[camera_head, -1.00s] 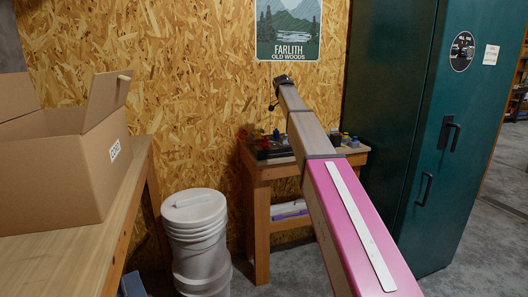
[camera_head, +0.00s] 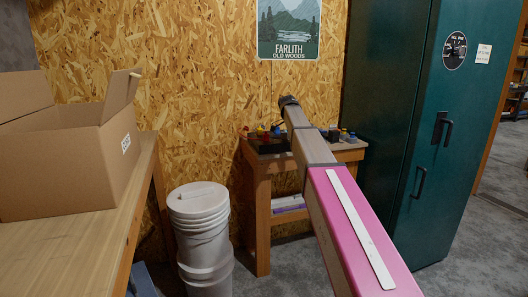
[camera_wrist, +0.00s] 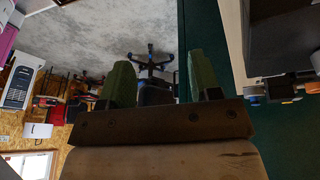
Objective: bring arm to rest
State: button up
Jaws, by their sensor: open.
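My arm (camera_head: 348,222) reaches out from the lower right, a pink link with a white strip and then beige-grey links. Its dark far end (camera_head: 288,101) is raised in front of the chipboard wall, above a small wooden table; the fingers cannot be made out there. In the wrist view my gripper (camera_wrist: 160,85) shows two green finger pads standing wide apart. Nothing is held between them; a dark swivel-chair base shows in the gap, farther off on the floor.
The small table (camera_head: 258,170) bears several small items. A white lidded bucket (camera_head: 200,225) stands left of it. An open cardboard box (camera_head: 65,170) sits on a plank bench (camera_head: 85,250) at left. A green cabinet (camera_head: 440,180) stands at right. Grey floor shows between.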

jog(key=s+d+f+n+y, duration=0.1)
jog(key=s+f+n+y, duration=0.1)
jog(key=s+f+n, duration=0.7)
jog(key=s+d+f+n+t+y, duration=0.1)
jog(key=s+f+n, duration=0.8)
jog(key=s+f, duration=1.7)
notch_tip(320, 180, down, 2)
jog(key=shift+s+d+f+n+y, duration=0.15)
jog(key=shift+s+d+n+y, duration=0.15)
jog(key=shift+d+y, duration=0.15)
